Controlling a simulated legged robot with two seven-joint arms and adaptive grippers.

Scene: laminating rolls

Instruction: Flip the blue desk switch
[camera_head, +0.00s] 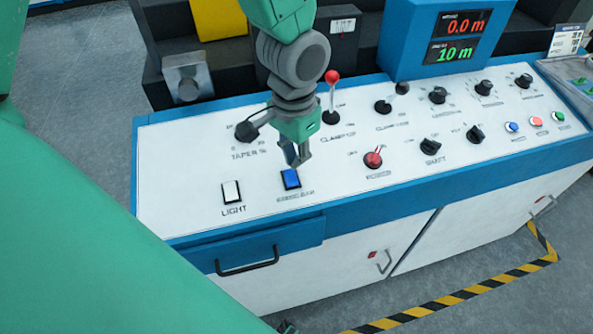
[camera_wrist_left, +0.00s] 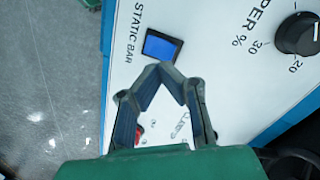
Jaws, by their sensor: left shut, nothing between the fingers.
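The blue desk switch (camera_head: 291,178) is a small blue rocker in a black frame on the white panel, above the drawer. It also shows in the wrist view (camera_wrist_left: 160,47), beside the words STATIC BAR. My left gripper (camera_head: 298,160) is shut and empty, pointing down just behind the switch in the head view. In the wrist view its closed fingertips (camera_wrist_left: 167,66) come up to the switch's edge. I cannot tell whether they touch it. My right gripper is not clearly in view.
A white LIGHT switch (camera_head: 231,192) sits left of the blue one. A red-knobbed lever (camera_head: 332,90), a red knob (camera_head: 373,159) and a black taper dial (camera_head: 246,131) stand around my gripper. A blue display box (camera_head: 408,40) rises at the back.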

